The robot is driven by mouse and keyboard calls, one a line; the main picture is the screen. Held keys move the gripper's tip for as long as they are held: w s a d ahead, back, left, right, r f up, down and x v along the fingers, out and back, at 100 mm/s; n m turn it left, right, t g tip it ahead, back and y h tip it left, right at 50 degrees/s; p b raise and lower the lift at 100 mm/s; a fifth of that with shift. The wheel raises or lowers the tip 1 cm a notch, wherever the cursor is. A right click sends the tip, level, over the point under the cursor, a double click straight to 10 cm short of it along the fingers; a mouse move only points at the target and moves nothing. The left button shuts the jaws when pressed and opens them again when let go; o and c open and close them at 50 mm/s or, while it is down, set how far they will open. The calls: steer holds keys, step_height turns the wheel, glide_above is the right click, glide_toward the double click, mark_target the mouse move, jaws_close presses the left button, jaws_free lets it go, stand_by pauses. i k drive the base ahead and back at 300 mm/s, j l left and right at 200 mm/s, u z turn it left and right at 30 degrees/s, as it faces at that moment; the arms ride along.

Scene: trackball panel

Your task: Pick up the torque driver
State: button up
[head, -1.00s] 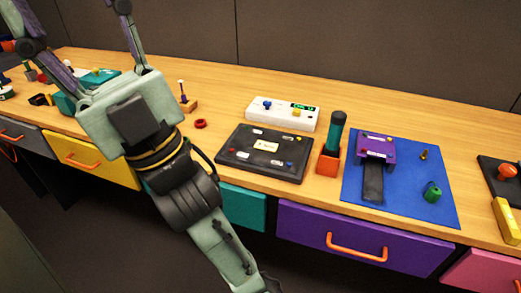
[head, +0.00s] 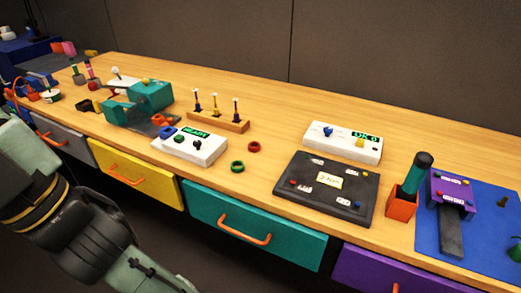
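The likely torque driver (head: 413,173), with a dark green-teal handle and a black cap, stands upright in a small orange holder (head: 401,204) at the right of the bench in the head view. Its lower part is hidden inside the holder.
A dark panel (head: 325,198) with a small label lies left of the holder. A purple device (head: 452,192) on a blue mat (head: 486,262) is close on its right. A white box (head: 343,141) sits behind. Green and red rings lie farther left. Drawers line the front.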

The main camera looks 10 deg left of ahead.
mark_target(422, 161)
steer(key=z, duration=0.7)
steer(key=k+j+z, duration=0.1)
steer(key=j+z, duration=0.2)
steer(key=z, duration=0.15)
steer(key=k+j+z, duration=0.15)
steer(key=z, duration=0.35)
steer(key=k+j, duration=0.25)
steer(key=j, duration=0.1)
